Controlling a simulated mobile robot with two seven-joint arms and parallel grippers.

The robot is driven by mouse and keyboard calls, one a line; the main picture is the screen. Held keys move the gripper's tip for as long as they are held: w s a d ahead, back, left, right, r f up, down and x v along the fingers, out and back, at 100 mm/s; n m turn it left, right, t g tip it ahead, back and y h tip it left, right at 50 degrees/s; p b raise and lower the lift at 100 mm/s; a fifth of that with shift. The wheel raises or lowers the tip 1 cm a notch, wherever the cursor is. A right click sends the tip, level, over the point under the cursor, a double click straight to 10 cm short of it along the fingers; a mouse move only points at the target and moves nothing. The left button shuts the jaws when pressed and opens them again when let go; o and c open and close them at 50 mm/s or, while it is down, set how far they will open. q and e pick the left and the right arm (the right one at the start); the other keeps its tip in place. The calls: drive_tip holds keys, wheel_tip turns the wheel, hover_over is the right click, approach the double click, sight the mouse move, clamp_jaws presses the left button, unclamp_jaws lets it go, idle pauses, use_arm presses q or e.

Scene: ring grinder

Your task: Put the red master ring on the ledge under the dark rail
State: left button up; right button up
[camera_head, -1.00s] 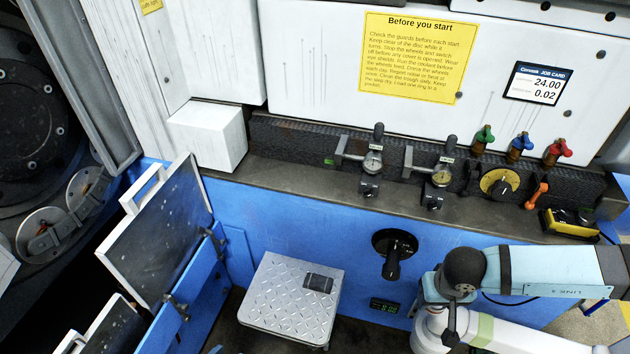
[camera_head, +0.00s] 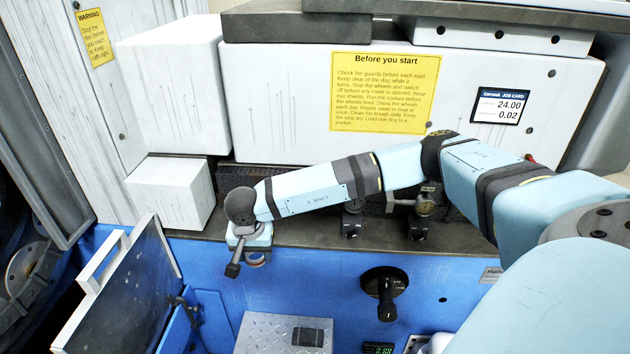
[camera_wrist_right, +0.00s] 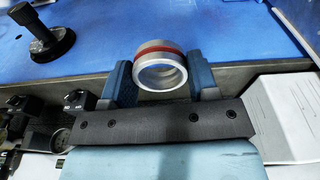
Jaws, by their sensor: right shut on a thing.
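The master ring (camera_wrist_right: 161,72), silver with a red band, is between the two blue fingers of my right gripper (camera_wrist_right: 161,80) in the right wrist view, and the fingers are shut on it. The dark rail (camera_head: 236,182) runs behind the ledge, partly hidden by my right arm. My left gripper is not in view.
A white box (camera_head: 172,195) stands left of the gripper. A black crank (camera_head: 385,285) sticks out of the blue front. A grey chequered step (camera_head: 265,335) lies below.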

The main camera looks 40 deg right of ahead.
drive_tip(key=w+d+r+m+b, duration=0.1)
drive_tip(key=w+d+r+m, duration=0.1)
drive_tip(key=w+m, duration=0.15)
wheel_tip(320, 180, up, 10)
drive_tip(key=f+m+g+b, duration=0.15)
drive_tip(key=m+b, duration=0.45)
drive_tip(key=m, duration=0.9)
hover_over(279, 229)
drive_tip(key=r, duration=0.1)
drive_tip(key=shift+g, duration=0.25)
wheel_tip(279, 229, down, 14)
drive_tip(key=shift+w+r+p, duration=0.15)
drive_tip(key=shift+r+p, duration=0.05)
drive_tip(key=shift+p, duration=0.55)
wheel_tip(279, 229, down, 5)
drive_tip(key=shift+f, duration=0.1)
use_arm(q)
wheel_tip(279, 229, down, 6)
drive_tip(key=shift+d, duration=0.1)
